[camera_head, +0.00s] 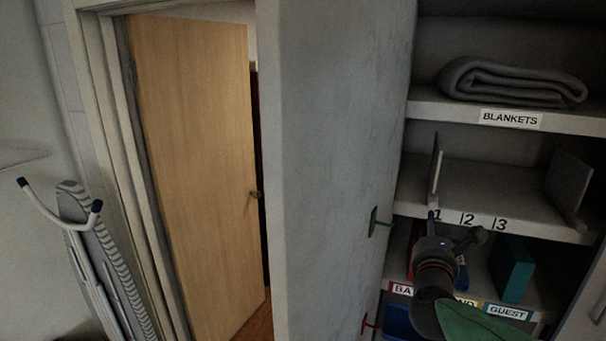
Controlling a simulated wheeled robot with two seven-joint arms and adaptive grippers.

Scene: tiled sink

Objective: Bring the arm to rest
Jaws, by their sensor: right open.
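My right gripper (453,228) is at the lower right, in front of the shelf edge with the numbers 1, 2 and 3. Its fingers are apart and I see nothing between them. Its dark arm comes up from the bottom edge, with a green part beside it. My arm hides part of the lower shelf and its labels. My left gripper is not in view.
Shelves hold a folded grey blanket (512,82), upright grey dividers (570,183) and a teal box (512,268). A grey panel (340,150) stands left of them. Further left are a partly open wooden door (195,160) and an ironing board (95,255).

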